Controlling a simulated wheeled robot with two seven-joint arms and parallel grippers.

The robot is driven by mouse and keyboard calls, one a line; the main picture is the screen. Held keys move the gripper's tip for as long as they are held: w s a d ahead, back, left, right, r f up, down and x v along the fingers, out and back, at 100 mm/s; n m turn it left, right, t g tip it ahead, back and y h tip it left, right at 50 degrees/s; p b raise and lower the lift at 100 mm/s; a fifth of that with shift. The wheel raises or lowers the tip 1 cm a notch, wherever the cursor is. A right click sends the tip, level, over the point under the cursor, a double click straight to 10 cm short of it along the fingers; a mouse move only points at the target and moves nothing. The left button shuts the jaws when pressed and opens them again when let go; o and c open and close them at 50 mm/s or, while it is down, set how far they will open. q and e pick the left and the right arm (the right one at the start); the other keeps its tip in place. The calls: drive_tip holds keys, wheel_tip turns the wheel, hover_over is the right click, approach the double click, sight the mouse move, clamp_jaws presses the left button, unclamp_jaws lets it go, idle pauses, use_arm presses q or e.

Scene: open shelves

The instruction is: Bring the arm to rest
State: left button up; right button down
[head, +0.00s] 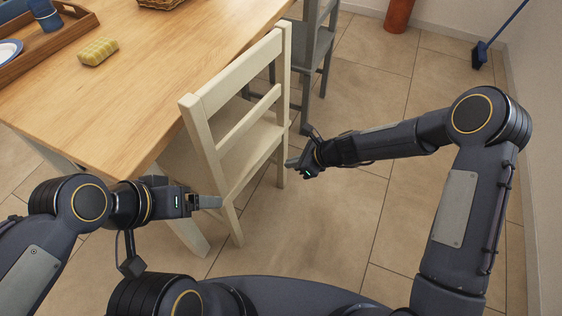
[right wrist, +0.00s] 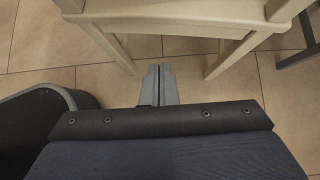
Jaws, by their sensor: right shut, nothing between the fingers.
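My right gripper (head: 292,163) is in the middle of the head view, at the end of my bent right arm, just right of a cream chair. In the right wrist view its two grey fingers (right wrist: 158,84) are together with nothing between them, above the tiled floor. My left gripper (head: 210,202) points right in the head view, near the table's front corner and left of the chair's front leg. I see it from the side, and the gap between its fingers does not show.
The cream chair (head: 240,95) stands at the wooden table (head: 150,75), with its legs close to both grippers. A grey chair (head: 318,45) is behind it. A yellow sponge-like block (head: 98,51) and a tray (head: 50,45) are on the table.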

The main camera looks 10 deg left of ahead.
drive_tip(key=shift+s+d+r, duration=0.15)
drive_tip(key=shift+d+r, duration=0.25)
drive_tip(key=shift+d, duration=0.1)
drive_tip(key=shift+r, duration=0.1)
drive_tip(key=s+d+r+n, duration=0.2)
drive_tip(key=d+r+n, duration=0.15)
drive_tip(key=r, duration=0.25)
drive_tip(key=s+d+r+n+t, duration=0.1)
drive_tip(key=s+d+r+n, duration=0.1)
drive_tip(key=d+r+n, duration=0.3)
drive_tip(key=s+d+r+n, duration=0.1)
drive_tip(key=s+d+r, duration=0.2)
drive_tip(key=r, duration=0.4)
drive_tip(key=s+d+r+n+t+h, duration=0.1)
drive_tip(key=s+d+r+n+h, duration=0.1)
drive_tip(key=s+d+n, duration=0.6)
drive_tip(key=s+d+r+n+t+h, duration=0.1)
drive_tip(key=s+d+r+n+h, duration=0.2)
drive_tip(key=s, duration=0.9)
wheel_tip(320, 180, up, 23)
drive_tip(key=d+p, duration=0.1)
drive_tip(key=p, duration=2.3)
drive_tip(key=shift+m, duration=0.45)
